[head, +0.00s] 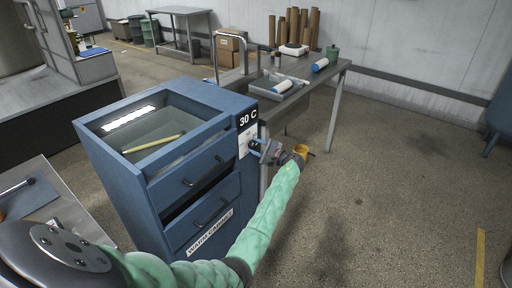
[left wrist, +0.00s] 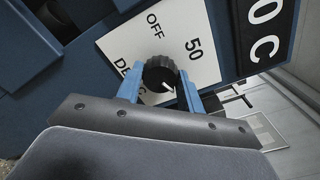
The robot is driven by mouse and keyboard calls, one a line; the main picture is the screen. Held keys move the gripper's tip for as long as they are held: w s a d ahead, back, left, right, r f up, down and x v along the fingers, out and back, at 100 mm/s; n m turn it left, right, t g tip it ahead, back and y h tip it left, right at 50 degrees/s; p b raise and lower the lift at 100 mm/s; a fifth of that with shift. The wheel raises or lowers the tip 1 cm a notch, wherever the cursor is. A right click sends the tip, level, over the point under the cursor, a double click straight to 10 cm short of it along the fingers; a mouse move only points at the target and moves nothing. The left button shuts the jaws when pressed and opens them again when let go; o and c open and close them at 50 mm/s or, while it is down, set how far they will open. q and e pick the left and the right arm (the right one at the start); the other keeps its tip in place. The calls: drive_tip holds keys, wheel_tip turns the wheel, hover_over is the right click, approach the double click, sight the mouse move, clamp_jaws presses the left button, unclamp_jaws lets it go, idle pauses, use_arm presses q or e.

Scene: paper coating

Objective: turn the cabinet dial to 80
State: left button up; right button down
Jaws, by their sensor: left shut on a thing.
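The blue warm cabinet (head: 165,190) stands in the middle of the head view, with a black display plate (head: 247,118) reading "30 C" on its right side. Below the plate is a white dial panel (head: 243,143); in the left wrist view the panel (left wrist: 188,45) shows "OFF", "50" and part of another word. The round black dial (left wrist: 159,73) has a white pointer mark. My left gripper (head: 262,148) has its blue fingers on both sides of the dial, shut on it. In the left wrist view the gripper (left wrist: 160,90) hides part of the panel. My right gripper is out of view.
The cabinet's top is a glass-like recessed tray with a yellow stick (head: 154,143) on it. A metal table (head: 310,75) with a tray, blue-and-white rolls and cardboard tubes stands behind.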

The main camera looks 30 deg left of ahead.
use_arm(q)
drive_tip(key=o, duration=1)
drive_tip(key=shift+d, duration=0.1)
drive_tip(key=shift+d+f, duration=0.15)
drive_tip(key=shift+d, duration=0.3)
drive_tip(key=d, duration=0.2)
drive_tip(key=d+b, duration=0.1)
drive_tip(key=d, duration=0.1)
drive_tip(key=d+b, duration=0.1)
drive_tip(key=d, duration=0.1)
drive_tip(key=shift+s+d, duration=0.25)
drive_tip(key=shift+d, duration=0.15)
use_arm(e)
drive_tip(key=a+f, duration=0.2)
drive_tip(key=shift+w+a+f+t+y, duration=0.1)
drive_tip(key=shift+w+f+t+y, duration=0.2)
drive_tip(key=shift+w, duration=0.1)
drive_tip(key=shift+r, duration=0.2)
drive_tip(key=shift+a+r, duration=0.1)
